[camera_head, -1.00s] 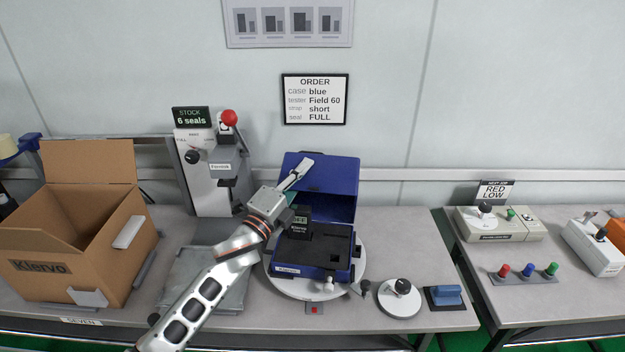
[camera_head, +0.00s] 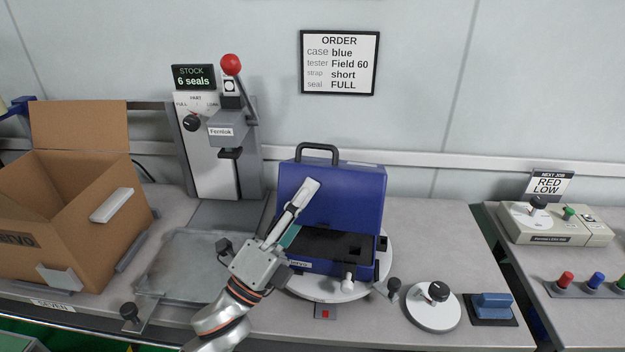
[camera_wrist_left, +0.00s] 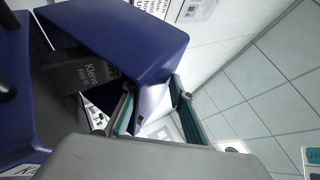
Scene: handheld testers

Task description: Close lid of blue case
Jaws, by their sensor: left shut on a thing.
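The blue case (camera_head: 328,268) stands on a white round turntable (camera_head: 300,291), its base open toward me with a dark insert. Its blue lid (camera_head: 345,200) is part way down, tilted forward over the back of the base, with a black handle (camera_head: 317,148) at its far edge. My left gripper (camera_head: 296,215) is shut on the lid's left side edge. In the left wrist view the lid (camera_wrist_left: 125,40) has its corner between my teal-padded fingers (camera_wrist_left: 155,108). A dark tester (camera_wrist_left: 85,75) marked Klervo Field 60 shows under the lid there; the lid hides it in the head view.
An open cardboard box (camera_head: 60,225) and a grey tray (camera_head: 185,268) are left of the case. A seal press (camera_head: 228,130) with a red knob stands behind. A white round dial (camera_head: 433,308) and a blue block (camera_head: 491,306) sit at right.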

